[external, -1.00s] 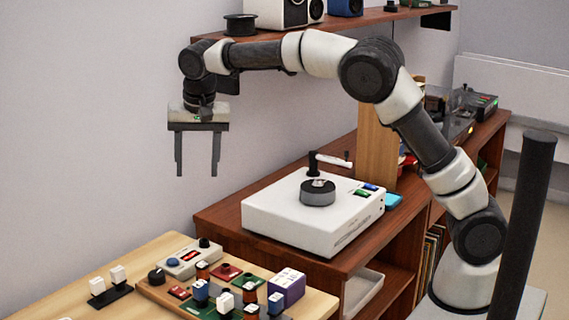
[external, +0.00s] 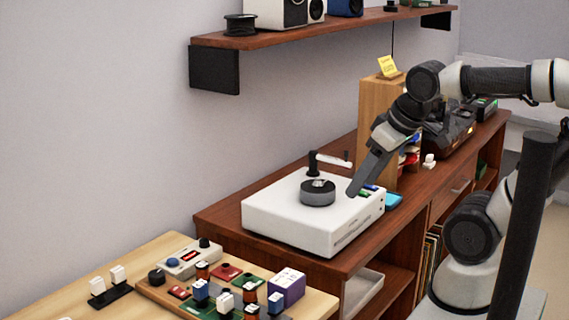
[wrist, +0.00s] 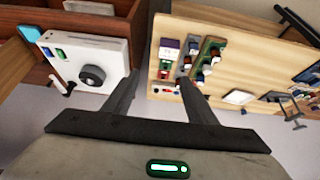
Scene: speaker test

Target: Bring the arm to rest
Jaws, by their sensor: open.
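My gripper (external: 362,180) is in the external view, in front of the white test device on the cabinet, its fingers pointing down and left. In the wrist view my gripper (wrist: 160,85) shows two dark fingers spread apart with nothing between them. The arm is folded back to the right, with its forearm running out of the right edge of the external view. Whether the fingers touch the device cannot be told from the external view, but the wrist view shows them well apart from it.
The white device (external: 290,225) with a dark round knob stands on the brown cabinet (external: 225,222). A wooden table (external: 60,300) at lower left bears a board of small parts (external: 240,302). A wall shelf (external: 290,37) holds speakers. A dark post (external: 525,220) stands at right.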

